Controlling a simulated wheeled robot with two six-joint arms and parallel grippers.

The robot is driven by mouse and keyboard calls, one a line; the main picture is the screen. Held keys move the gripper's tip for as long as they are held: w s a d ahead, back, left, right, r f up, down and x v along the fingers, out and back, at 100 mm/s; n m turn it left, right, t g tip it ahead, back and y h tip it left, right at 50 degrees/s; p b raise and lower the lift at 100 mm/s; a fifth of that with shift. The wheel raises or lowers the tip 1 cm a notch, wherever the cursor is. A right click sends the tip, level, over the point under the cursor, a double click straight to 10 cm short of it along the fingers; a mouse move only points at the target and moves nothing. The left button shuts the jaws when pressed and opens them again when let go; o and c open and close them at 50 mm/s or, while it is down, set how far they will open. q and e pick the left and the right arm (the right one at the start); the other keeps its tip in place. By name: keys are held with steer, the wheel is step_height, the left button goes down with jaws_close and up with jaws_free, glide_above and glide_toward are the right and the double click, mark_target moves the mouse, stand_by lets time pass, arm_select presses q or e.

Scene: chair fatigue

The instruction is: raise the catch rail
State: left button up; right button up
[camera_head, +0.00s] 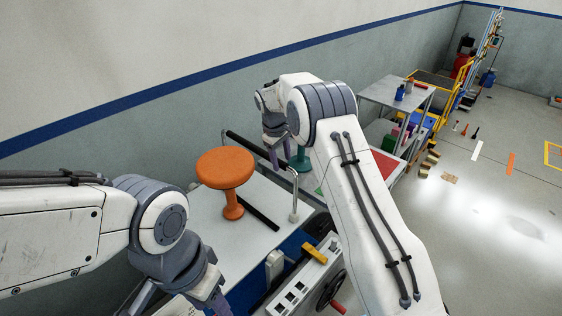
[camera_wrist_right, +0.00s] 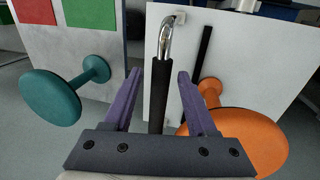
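The catch rail appears to be the black padded bar with a bent chrome end. In the head view the bar (camera_head: 246,145) runs along the back of a light grey table, with a chrome post (camera_head: 294,196) at its right end. In the right wrist view the rail (camera_wrist_right: 158,95) runs between the fingers of my right gripper (camera_wrist_right: 160,73). That gripper is open, with gaps visible on both sides of the rail. In the head view my right gripper (camera_head: 274,146) is over the rail. My left gripper is at the bottom, its fingertips cut off.
An orange stool (camera_head: 226,168) stands on the table (camera_head: 208,222) beside a flat black strip (camera_head: 260,212). A teal stool (camera_head: 300,160) is behind my right arm. A control box (camera_head: 290,292) with a wheel sits in front. A grey shelf (camera_head: 392,95) stands farther right.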

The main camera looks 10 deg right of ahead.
steer(key=shift+f, duration=0.15)
steer(key=shift+r, duration=0.35)
step_height(320, 180, up, 10)
steer(key=s+a+b, duration=0.1)
steer(key=b, duration=0.2)
steer(key=shift+a+f, duration=0.2)
steer(key=shift+a, duration=0.15)
steer(key=shift+s, duration=0.1)
